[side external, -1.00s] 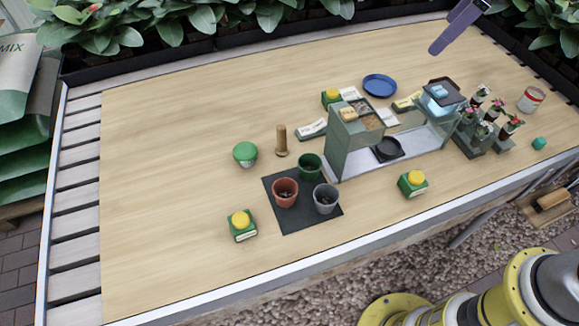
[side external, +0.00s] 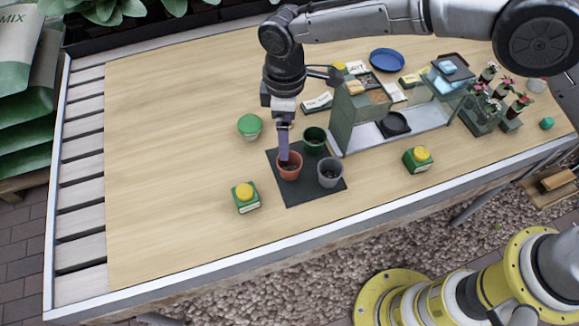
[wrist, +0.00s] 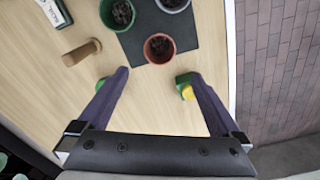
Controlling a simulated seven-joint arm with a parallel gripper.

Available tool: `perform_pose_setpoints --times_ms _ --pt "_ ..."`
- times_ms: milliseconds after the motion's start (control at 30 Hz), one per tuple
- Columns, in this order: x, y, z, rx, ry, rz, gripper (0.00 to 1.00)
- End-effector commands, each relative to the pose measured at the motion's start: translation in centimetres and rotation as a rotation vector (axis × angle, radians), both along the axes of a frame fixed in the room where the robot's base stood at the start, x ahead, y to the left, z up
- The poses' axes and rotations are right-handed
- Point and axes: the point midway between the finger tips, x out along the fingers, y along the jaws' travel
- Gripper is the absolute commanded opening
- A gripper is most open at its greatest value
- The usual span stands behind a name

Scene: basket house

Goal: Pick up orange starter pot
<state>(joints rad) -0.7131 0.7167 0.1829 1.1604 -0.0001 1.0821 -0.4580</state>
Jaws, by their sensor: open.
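The orange starter pot (side external: 290,170) is a small terracotta-coloured pot with dark soil, standing upright on a dark mat (side external: 298,196). In the wrist view the pot (wrist: 159,48) lies just beyond the fingertips, centred between them sideways. My gripper (side external: 284,158) points down at the pot, with a purple finger overlapping its rim in the side view. The wrist view shows both purple fingers (wrist: 159,74) spread apart with nothing between them. I cannot tell whether a finger touches the pot.
A green pot (side external: 314,139) and a grey pot (side external: 330,173) share the mat. A green box with yellow cap (side external: 245,197) and a green round jar (side external: 250,127) stand nearby. A wooden cylinder (wrist: 82,52) shows in the wrist view. The table's left part is clear.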

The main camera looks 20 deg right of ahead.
Motion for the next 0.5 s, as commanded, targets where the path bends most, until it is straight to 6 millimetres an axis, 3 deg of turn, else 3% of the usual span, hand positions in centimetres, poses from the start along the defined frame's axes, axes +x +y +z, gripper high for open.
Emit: perform_pose_setpoints --times_ms 200,500 --pt "-0.1 -0.2 -4.2 -0.003 0.003 -0.001 1.00" --pt "0.0 -0.2 -6.6 -0.001 0.000 -0.002 1.00"
